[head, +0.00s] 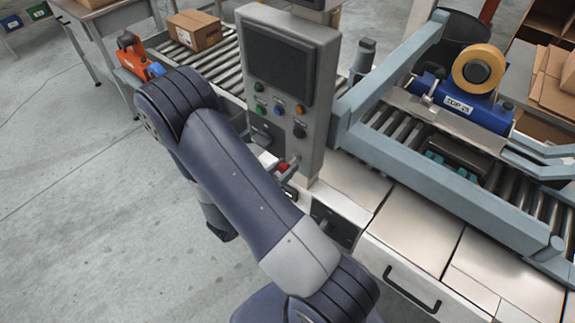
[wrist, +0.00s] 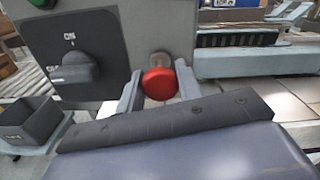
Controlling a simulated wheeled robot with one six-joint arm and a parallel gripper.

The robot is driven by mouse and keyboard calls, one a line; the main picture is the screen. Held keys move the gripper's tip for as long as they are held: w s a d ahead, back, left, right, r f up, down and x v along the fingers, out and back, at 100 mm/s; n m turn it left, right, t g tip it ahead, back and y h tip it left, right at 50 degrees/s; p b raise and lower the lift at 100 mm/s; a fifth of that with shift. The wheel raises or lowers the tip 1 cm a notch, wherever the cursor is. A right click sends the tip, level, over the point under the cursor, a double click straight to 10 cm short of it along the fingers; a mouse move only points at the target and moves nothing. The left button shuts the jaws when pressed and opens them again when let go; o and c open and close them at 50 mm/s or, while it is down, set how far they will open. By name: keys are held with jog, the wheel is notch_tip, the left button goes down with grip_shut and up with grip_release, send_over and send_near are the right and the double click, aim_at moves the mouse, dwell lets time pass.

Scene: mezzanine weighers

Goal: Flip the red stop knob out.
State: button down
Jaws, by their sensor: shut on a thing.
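The red stop knob (wrist: 159,84) is a round mushroom head on the lower right of the grey control panel (head: 288,75). In the head view the red knob (head: 284,167) shows small, just beyond my arm. In the wrist view my gripper (wrist: 158,92) has one finger on each side of the knob and is shut on it. A pale grey collar shows behind the red head. A black rotary switch (wrist: 75,68) marked ON, with a partly readable second label, sits left of the knob.
A conveyor with a tape machine (head: 465,92) stands to the right, and a roller conveyor with a cardboard box (head: 194,30) is behind left. A white cabinet (head: 415,230) with a black handle is below. A small dark bin (wrist: 30,120) sits left of my gripper. Open floor lies left.

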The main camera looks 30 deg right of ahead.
jog(key=shift+s+a, duration=0.1)
jog(key=shift+a, duration=0.25)
jog(key=c, duration=1)
grip_release()
jog(key=shift+a, duration=0.1)
jog(key=b+v, duration=0.2)
jog(key=v, duration=0.9)
jog(key=shift+r, duration=0.1)
jog(key=shift+p+x, duration=1)
jog(key=shift+x, duration=4.65)
